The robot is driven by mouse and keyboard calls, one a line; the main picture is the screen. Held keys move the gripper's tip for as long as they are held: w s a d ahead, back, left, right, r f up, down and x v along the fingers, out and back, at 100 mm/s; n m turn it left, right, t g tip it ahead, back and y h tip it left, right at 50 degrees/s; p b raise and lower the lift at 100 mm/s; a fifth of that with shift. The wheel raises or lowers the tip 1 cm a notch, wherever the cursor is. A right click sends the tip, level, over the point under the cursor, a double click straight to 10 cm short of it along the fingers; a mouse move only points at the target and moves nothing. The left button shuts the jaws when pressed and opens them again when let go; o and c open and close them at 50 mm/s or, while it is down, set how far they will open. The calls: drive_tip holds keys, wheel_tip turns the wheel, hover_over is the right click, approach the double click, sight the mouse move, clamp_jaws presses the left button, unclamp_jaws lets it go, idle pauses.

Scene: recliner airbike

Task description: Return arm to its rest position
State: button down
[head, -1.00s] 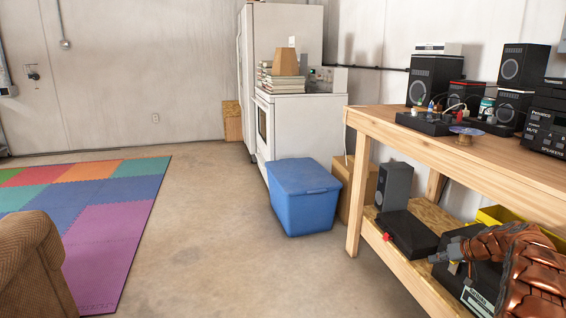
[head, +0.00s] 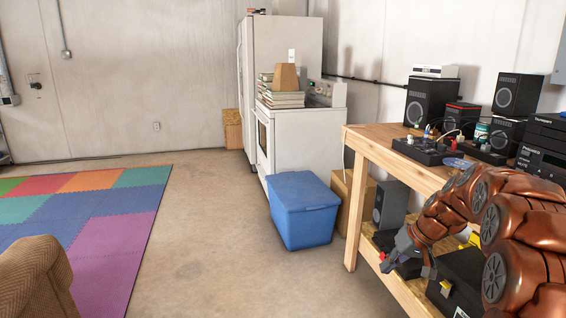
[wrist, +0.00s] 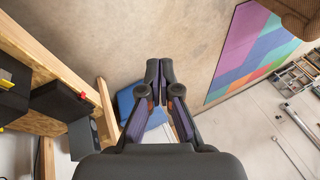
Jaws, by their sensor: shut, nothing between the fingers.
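My arm, copper-coloured and segmented, reaches in from the right in the head view. My gripper (head: 388,262) hangs in front of the wooden workbench (head: 375,168), by its lower shelf. In the wrist view my gripper (wrist: 160,72) has its two dark fingers together at the tips, with nothing held. The floor and the blue bin (wrist: 128,100) show beyond the fingers. Part of the bench and its lower shelf is hidden behind my arm in the head view.
The blue bin (head: 302,212) stands left of the bench, before a white stove (head: 275,140). Speakers (head: 430,100) and electronics crowd the benchtop. A brown armchair (head: 35,275) is at lower left, near a coloured foam mat (head: 100,220). The concrete floor between is clear.

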drive_tip(key=s+a+r+g+p, duration=0.2)
drive_tip(key=s+a+r+p, duration=0.3)
drive_tip(key=s+r, duration=0.4)
drive_tip(key=s+a+r+g+h+p, duration=0.1)
drive_tip(key=s+r+p, duration=0.2)
drive_tip(key=s, duration=0.8)
drive_tip(key=s+a+r+h+p, duration=0.2)
drive_tip(key=s+p, duration=0.3)
drive_tip(key=s, duration=0.6)
drive_tip(key=s+a+r+g+h+p, duration=0.1)
drive_tip(key=s+r+p, duration=0.3)
drive_tip(key=s, duration=0.7)
drive_tip(key=shift+a+r+m+g+h+p, duration=0.2)
drive_tip(key=shift+r+m+g+h+p, duration=0.1)
drive_tip(key=shift+r+h+p, duration=0.15)
drive_tip(key=shift+a, duration=0.1)
